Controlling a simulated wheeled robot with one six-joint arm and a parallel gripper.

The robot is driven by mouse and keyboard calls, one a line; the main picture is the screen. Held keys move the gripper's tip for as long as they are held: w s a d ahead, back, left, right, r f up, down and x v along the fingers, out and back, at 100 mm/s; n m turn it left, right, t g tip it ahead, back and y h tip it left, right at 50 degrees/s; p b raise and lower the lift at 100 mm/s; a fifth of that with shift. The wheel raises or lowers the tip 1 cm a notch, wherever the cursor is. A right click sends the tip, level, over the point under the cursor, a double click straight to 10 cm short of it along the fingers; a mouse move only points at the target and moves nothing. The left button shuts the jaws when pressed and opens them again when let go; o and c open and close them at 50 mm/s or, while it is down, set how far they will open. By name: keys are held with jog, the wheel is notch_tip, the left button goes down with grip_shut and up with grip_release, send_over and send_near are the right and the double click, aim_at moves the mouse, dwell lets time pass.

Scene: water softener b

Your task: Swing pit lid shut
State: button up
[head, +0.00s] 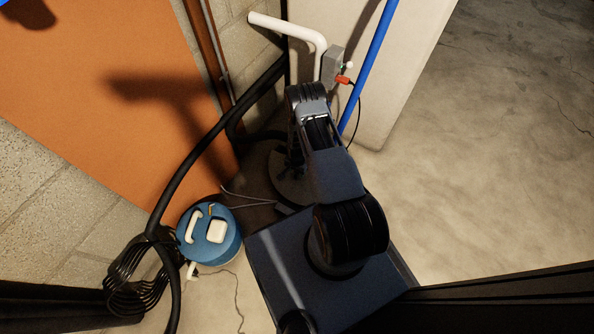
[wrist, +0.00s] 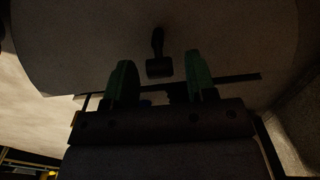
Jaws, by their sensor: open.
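A large round grey disc, which looks like the pit lid (wrist: 80,45), fills the upper part of the wrist view, in deep shade. A dark handle-like piece (wrist: 159,62) stands out from it. My gripper (wrist: 160,78) is open, with its two green fingers apart and the handle-like piece showing between and beyond them. I cannot tell whether the fingers touch the disc. In the head view a round grey edge of what seems the same lid (head: 284,190) shows beside my arm, which hides most of it and my gripper. Its tilt is unclear.
A blue round device (head: 226,246) with a white handle stands on the floor left of my base. A thick black hose (head: 178,180) curves past it. A white pipe (head: 295,28), a blue pipe (head: 376,50) and walls are close behind. Open floor (head: 500,140) lies right.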

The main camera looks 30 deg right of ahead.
grip_shut()
dwell(0.4)
jog(key=f+b, duration=0.1)
jog(key=b, duration=0.1)
jog(key=d+f+b, duration=0.1)
jog(key=shift+w+f, duration=0.3)
jog(key=shift+w, duration=0.1)
jog(key=shift+w+d, duration=0.1)
jog(key=shift+d, duration=0.05)
jog(key=shift+r, duration=0.15)
jog(key=shift+c, duration=1.4)
grip_release()
jog(key=shift+d, duration=0.15)
jog(key=shift+o, duration=1.4)
jog(key=shift+a, duration=0.2)
